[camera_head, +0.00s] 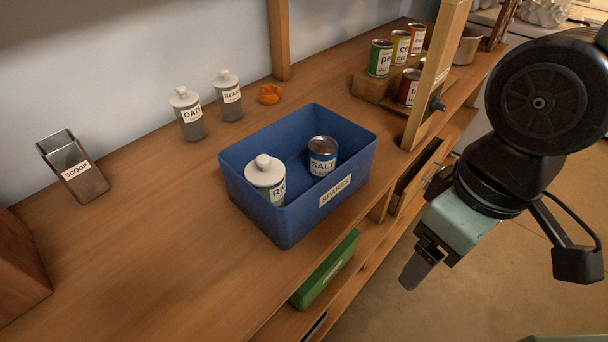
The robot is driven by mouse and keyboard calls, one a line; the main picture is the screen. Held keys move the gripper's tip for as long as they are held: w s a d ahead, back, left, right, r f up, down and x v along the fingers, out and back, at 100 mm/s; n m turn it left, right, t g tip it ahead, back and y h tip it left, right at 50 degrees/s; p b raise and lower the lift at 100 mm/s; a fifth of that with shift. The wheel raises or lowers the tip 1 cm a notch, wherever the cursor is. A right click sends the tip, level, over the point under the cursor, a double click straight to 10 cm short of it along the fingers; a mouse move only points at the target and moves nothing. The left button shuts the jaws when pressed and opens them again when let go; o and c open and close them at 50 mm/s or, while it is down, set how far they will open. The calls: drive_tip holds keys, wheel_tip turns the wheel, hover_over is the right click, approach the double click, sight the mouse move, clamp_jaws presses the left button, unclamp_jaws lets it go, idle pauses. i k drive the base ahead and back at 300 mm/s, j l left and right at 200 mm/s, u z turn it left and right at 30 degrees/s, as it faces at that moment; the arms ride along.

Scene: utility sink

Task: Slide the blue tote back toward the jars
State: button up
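A blue tote (246,200) with a white label on its front wall stands on the wooden counter near its front edge. Inside it are a jar with a white lid (265,172), its label partly hidden by the tote wall, and a can labelled SALT (322,158). Two lidded jars stand behind the tote near the wall: the OATS jar (190,117) and another labelled jar (229,98). My gripper (414,274) hangs off the counter's front side, right of and apart from the tote, pointing down. Its fingers overlap in this view, so its opening does not show.
An orange lump (269,94) lies behind the tote, right of the jars. A metal scoop holder (76,172) stands at left. Wooden posts (436,75) and several cans on a wooden riser (373,92) are at right. A green bin (326,272) sits below.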

sight(309, 201)
drive_tip(key=l+u, duration=0.1)
drive_tip(key=u, duration=0.9)
drive_tip(key=l+u, duration=1.2)
drive_tip(key=l, duration=0.2)
drive_tip(key=k+l, duration=0.1)
drive_tip(key=l, duration=0.3)
drive_tip(key=k+l+u, duration=0.1)
drive_tip(key=l, duration=0.25)
drive_tip(key=k+l, duration=0.15)
drive_tip(key=l, duration=0.2)
